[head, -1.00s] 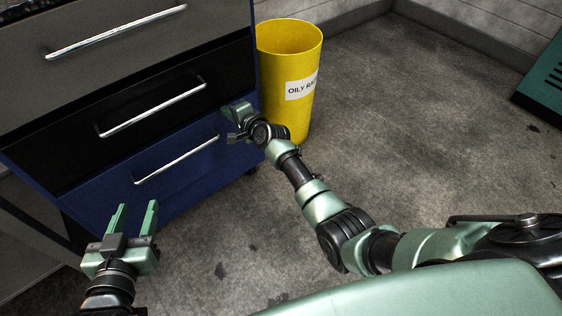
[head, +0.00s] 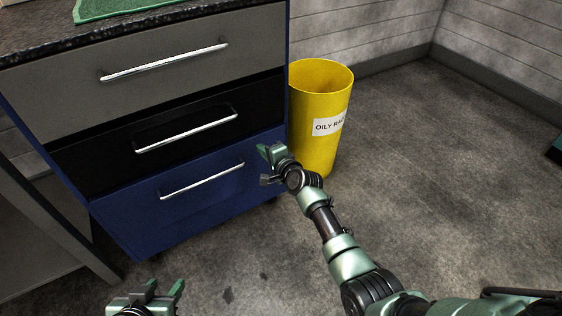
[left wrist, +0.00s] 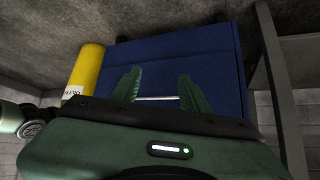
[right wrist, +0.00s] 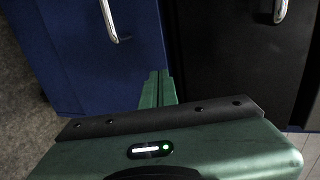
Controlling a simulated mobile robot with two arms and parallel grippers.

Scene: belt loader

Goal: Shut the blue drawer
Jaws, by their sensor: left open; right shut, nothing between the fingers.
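The blue drawer (head: 215,195) is the lowest drawer of the cabinet and has a silver bar handle (head: 202,181). Its front looks nearly level with the drawers above; I cannot tell whether a small gap is left. My right gripper (head: 267,163) is shut and empty at the drawer's right end; contact is unclear. In the right wrist view its closed fingers (right wrist: 157,90) overlap the blue front (right wrist: 75,60). My left gripper (head: 165,288) is open and empty, low in front of the cabinet. In the left wrist view the handle (left wrist: 157,98) shows between its fingers, apart from them.
A black drawer (head: 90,162) and a grey drawer (head: 70,95) sit above the blue one. A yellow bin (head: 312,110) labelled for oily rags stands right of the cabinet, close behind my right gripper. Open floor (head: 430,170) lies to the right.

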